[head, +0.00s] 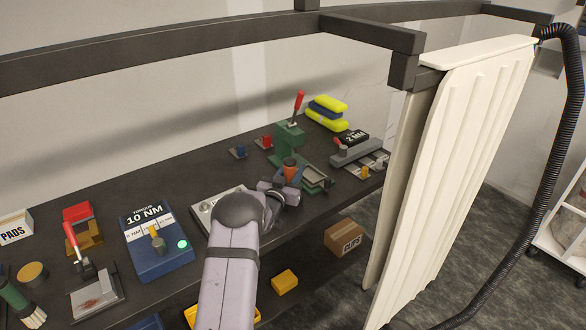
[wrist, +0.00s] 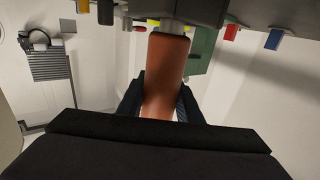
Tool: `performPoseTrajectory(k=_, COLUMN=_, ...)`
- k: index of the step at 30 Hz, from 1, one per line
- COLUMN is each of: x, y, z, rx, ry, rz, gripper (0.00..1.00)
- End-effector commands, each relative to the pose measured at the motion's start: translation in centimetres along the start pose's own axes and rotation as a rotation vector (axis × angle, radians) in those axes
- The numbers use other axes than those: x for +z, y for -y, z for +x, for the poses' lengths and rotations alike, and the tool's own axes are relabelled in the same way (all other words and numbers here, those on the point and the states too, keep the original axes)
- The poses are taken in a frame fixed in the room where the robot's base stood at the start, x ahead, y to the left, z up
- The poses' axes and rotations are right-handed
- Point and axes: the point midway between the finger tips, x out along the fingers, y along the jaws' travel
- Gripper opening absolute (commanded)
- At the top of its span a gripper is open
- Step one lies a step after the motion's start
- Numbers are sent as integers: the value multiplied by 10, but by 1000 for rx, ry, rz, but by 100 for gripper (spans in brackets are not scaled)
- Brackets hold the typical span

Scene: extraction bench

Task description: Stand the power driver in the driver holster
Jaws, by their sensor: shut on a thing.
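The power driver, as far as shows, is an orange-brown cylinder (head: 290,172) with a dark top, upright over the right part of the bench. In the wrist view its orange body (wrist: 165,72) runs up between the jaws to a dark rim and a grey part. My gripper (head: 281,188) is shut on it; in the wrist view dark fingers (wrist: 160,104) lie on both sides. A green stand with a red lever (head: 289,135) is just behind it. I cannot tell which fixture is the driver holster. The driver's lower end is hidden.
A blue torque box (head: 160,262) marked 10 NM stands left of my arm, a grey 2 NM unit (head: 358,152) to the right. Small blue (head: 239,152) and red (head: 265,142) pieces stand behind. A white panel (head: 455,170) closes the right side. A carton (head: 346,238) sits lower.

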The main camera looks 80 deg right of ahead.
Motion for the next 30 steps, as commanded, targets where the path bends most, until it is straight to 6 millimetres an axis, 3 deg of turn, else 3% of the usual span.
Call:
performPoseTrajectory(k=9, x=0, y=0, z=1, rx=0, ry=-8, rz=1, gripper=0)
performPoseTrajectory(k=10, x=3, y=0, z=0, rx=0, ry=-1, rz=0, gripper=37)
performPoseTrajectory(k=12, x=2, y=0, z=0, rx=0, ry=0, rz=0, gripper=51)
performPoseTrajectory(k=26, x=-3, y=0, z=0, rx=0, ry=0, rz=0, gripper=51)
performPoseTrajectory(k=30, x=1, y=1, z=-9, rx=-1, ry=-1, rz=0, gripper=51)
